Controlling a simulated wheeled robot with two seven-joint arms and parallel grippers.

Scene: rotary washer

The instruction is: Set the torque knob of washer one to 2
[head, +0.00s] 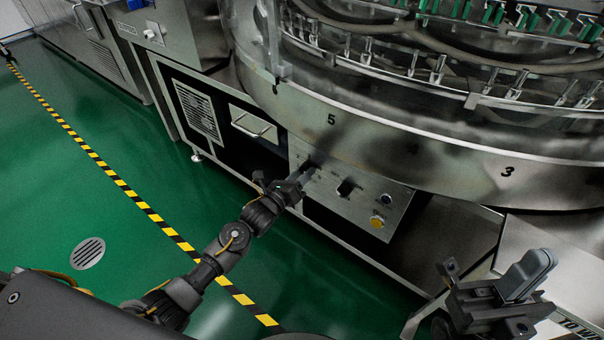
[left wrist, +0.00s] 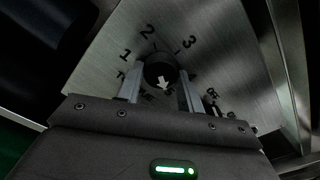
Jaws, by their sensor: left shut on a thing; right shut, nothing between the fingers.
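The torque knob (left wrist: 157,70) is a dark round knob on a brushed metal panel. Its white arrow (left wrist: 163,83) points toward the bottom of the left wrist view, away from the printed 2 (left wrist: 148,31). A 1 (left wrist: 126,55) and a 3 (left wrist: 189,43) are printed on either side of the 2; some lower marks are partly hidden. My left gripper (left wrist: 160,88) is shut on the knob, one finger on each side. In the head view my left gripper (head: 302,180) is at the left part of the control panel (head: 330,215), covering the knob. My right gripper (head: 525,275) is shut and empty.
A second black knob (head: 346,187), a dark button (head: 387,200) and a yellow button (head: 376,222) sit to the right on the panel. The round washer rim (head: 420,150) overhangs above. Green floor is clear at left.

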